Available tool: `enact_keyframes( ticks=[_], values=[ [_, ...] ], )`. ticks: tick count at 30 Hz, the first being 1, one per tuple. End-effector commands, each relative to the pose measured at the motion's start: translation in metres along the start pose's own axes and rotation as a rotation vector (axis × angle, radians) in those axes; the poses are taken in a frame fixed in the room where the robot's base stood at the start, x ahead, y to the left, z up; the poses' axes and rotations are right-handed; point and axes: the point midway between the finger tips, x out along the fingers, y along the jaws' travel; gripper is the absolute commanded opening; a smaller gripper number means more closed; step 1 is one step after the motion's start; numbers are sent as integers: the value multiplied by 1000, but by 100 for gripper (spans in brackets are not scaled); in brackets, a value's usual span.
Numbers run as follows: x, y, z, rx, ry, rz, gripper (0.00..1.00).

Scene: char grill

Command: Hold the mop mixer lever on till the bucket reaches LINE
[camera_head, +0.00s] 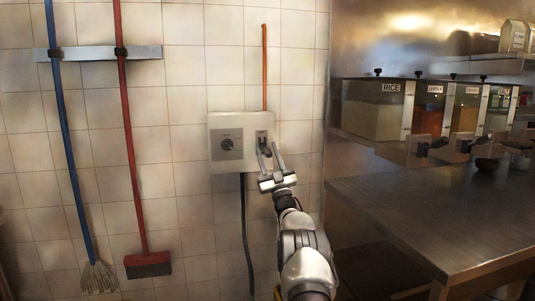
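The mixer panel (222,164) is a pale box on the tiled wall, with a dark round knob (227,144) at its left. A small dark lever (263,140) sits on a plate at the panel's right side. My gripper (268,150) is in front of the lever's lower part, with its two fingers apart. I cannot tell whether either finger touches the lever. The bucket and its LINE mark are not in view. A dark hose (246,235) hangs from the panel, and an orange pipe (264,65) rises above it.
A blue-handled mop (70,150) and a red-handled broom (130,140) hang from a wall rail (90,53) at left. A steel counter (440,215) stands at right, below a shelf with labelled bins, one marked RICE (375,115).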

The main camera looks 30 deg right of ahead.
Motion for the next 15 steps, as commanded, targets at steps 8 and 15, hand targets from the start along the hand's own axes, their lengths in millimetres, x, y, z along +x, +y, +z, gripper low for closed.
enact_keyframes(
  ticks=[8, 15],
  values=[
    [-9, 0, 1, 0, -3, 0, 39],
    [-55, 1, 0, 1, -7, 1, 39]
  ],
)
